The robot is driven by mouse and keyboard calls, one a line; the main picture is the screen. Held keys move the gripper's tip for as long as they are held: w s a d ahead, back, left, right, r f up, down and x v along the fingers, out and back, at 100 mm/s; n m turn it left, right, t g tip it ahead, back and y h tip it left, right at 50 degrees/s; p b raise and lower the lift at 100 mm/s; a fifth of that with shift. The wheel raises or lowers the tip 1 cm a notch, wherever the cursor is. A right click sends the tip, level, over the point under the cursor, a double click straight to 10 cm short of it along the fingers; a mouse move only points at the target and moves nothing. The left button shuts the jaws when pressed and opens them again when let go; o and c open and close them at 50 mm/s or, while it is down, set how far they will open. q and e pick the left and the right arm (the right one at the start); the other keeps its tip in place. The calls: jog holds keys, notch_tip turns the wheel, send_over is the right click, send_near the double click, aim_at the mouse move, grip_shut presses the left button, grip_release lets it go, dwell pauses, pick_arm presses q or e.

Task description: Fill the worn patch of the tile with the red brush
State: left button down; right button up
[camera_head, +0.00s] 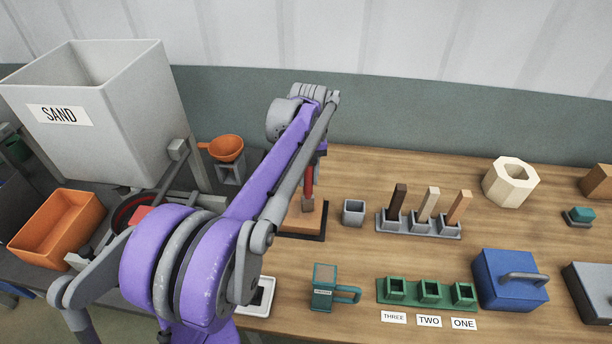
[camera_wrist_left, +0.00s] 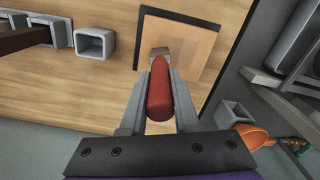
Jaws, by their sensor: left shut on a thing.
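My left gripper (camera_wrist_left: 159,84) is shut on the red brush (camera_wrist_left: 160,98), with one finger on each side of its handle. In the head view the brush (camera_head: 308,182) hangs about upright below my purple arm, its brownish tip over the tile (camera_head: 302,221). In the wrist view the tip overlaps one edge of the tan tile (camera_wrist_left: 190,48); I cannot tell whether it touches. The tile lies in a dark frame (camera_wrist_left: 139,40). No worn patch stands out; the brush tip and my arm hide parts of the tile. My right gripper is not in view.
A small grey cup (camera_head: 354,212) and a grey holder (camera_head: 419,229) with three upright sticks stand right of the tile. Nearer the front are a teal mug (camera_head: 323,284), green moulds (camera_head: 427,304) and a blue box (camera_head: 510,285).

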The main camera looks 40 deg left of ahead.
pick_arm(q)
jog(key=shift+w+d, duration=0.25)
jog(key=shift+d, duration=0.1)
notch_tip(320, 180, up, 4)
jog(key=shift+f+p, duration=0.1)
jog(key=shift+p, duration=0.7)
notch_tip(320, 180, up, 2)
jog(key=shift+r+p, duration=0.2)
jog(key=shift+p, duration=0.3)
jog(key=shift+r+p, duration=0.4)
jog(key=shift+r, duration=0.55)
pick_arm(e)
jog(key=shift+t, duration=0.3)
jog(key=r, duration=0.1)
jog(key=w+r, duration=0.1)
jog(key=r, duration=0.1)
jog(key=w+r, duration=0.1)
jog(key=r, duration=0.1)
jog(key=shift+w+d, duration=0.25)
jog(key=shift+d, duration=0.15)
pick_arm(q)
jog(key=shift+s, duration=0.1)
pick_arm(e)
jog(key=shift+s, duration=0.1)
pick_arm(q)
jog(key=shift+d, duration=0.1)
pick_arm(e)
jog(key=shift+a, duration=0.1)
